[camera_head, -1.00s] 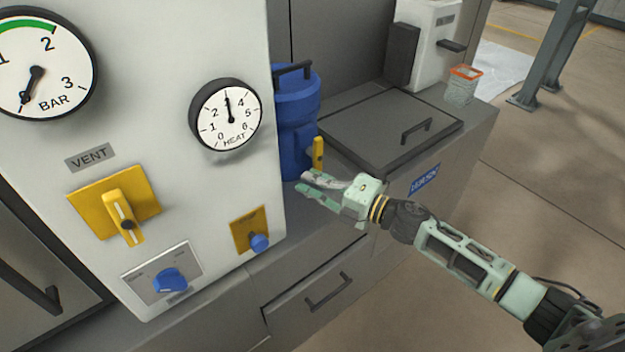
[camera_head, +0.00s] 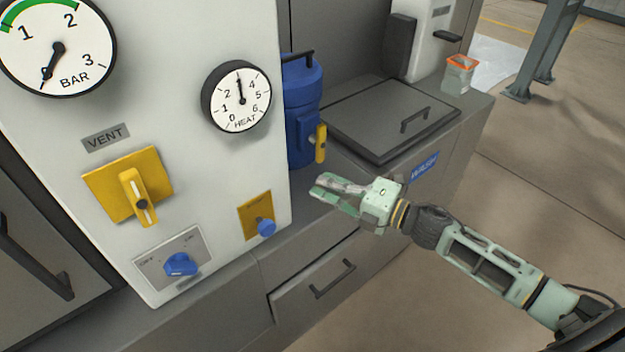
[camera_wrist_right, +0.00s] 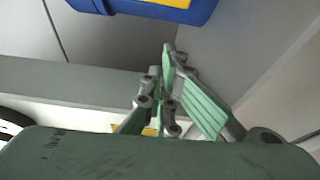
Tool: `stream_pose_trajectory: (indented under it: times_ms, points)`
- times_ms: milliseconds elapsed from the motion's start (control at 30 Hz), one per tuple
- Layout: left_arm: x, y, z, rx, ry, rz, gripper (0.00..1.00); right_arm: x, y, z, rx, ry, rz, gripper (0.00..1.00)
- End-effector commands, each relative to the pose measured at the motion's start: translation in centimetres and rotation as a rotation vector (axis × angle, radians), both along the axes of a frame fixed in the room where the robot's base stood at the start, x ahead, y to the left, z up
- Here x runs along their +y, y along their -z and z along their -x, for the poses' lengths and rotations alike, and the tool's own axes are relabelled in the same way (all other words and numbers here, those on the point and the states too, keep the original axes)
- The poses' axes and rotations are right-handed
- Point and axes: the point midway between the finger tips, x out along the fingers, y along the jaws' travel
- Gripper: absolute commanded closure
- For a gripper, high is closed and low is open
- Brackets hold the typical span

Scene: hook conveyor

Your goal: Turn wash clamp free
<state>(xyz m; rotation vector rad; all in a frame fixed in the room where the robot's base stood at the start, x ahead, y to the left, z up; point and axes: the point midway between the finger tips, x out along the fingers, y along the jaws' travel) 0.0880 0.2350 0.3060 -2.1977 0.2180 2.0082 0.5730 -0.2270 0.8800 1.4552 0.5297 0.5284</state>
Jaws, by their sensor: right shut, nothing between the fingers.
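A blue canister (camera_head: 301,92) stands on the grey counter, just right of the white panel. A yellow lever (camera_head: 320,144) sits upright on the canister's front; I take it for the wash clamp, near the blue label (camera_head: 424,166). My right gripper (camera_head: 318,190) is below and in front of the lever, apart from it, fingers pointing left. Its fingers are shut and empty. In the right wrist view the fingers (camera_wrist_right: 172,75) point up toward a blue body (camera_wrist_right: 120,7) with a yellow part, partly cut off at the top edge. My left gripper is not in view.
A lidded grey hatch (camera_head: 375,110) lies right of the canister. An orange-rimmed container (camera_head: 459,76) stands at the back right.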

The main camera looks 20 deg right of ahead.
Motion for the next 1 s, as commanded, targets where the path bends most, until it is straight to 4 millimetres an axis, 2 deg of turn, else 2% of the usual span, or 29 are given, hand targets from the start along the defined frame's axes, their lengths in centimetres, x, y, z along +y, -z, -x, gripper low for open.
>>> stream_pose_trajectory:
  times_ms: [100, 333, 1000]
  points:
    - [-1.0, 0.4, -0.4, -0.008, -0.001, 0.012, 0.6, -1.0, 0.2, 1.4, 0.002, -0.001, 0.002, 1.0]
    - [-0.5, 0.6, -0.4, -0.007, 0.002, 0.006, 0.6, -2.1, 0.1, 2.7, 0.0, -0.002, 0.001, 1.0]
    - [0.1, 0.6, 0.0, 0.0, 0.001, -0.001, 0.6, -2.1, 0.1, 2.8, 0.01, 0.019, -0.017, 1.0]
